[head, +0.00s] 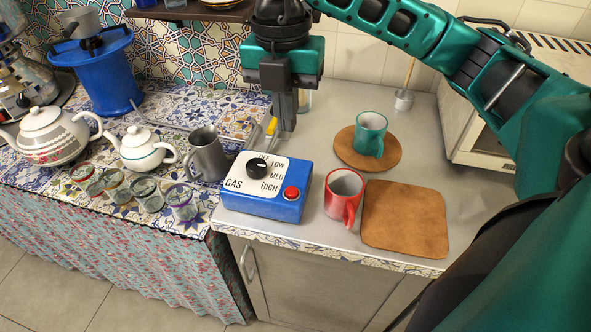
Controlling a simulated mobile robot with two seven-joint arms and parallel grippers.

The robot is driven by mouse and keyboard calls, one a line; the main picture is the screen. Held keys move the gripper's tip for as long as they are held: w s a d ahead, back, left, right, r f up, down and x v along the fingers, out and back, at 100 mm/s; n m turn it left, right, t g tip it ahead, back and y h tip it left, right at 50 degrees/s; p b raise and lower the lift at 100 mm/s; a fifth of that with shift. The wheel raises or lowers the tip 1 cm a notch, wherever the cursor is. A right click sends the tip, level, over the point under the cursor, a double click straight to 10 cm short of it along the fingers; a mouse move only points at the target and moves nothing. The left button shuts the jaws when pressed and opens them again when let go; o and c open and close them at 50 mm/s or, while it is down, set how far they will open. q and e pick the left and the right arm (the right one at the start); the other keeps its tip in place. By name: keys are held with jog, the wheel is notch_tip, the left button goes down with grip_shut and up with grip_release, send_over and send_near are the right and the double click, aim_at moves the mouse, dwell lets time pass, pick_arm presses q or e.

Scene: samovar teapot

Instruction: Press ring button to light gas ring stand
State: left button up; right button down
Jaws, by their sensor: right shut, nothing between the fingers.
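A blue control box (262,207) stands near the counter's front edge. Its white top face reads GAS, LOW, MED and HIGH around a black knob (257,168). A round red button (291,193) sits at the right of that face and is uncovered. My right gripper (287,126) points down, shut and empty, behind the box in the picture and apart from the button. Its exact height above the counter is hard to tell. I cannot make out a gas ring stand or a flame. My left gripper is not in view.
A grey metal jug (207,155) stands left of the box, and a red mug (344,196) close to its right. A teal mug (370,134) stands on a round brown mat. A square brown mat (405,219) lies bare. Teapots and several glasses fill the left.

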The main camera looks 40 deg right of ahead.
send_near(291, 190)
notch_tip(291, 190, down, 6)
jog(key=shift+s+f+b, duration=0.1)
jog(key=shift+f+b, duration=0.05)
jog(key=shift+b, duration=0.25)
jog(key=shift+f, duration=0.3)
jog(key=shift+f, duration=0.1)
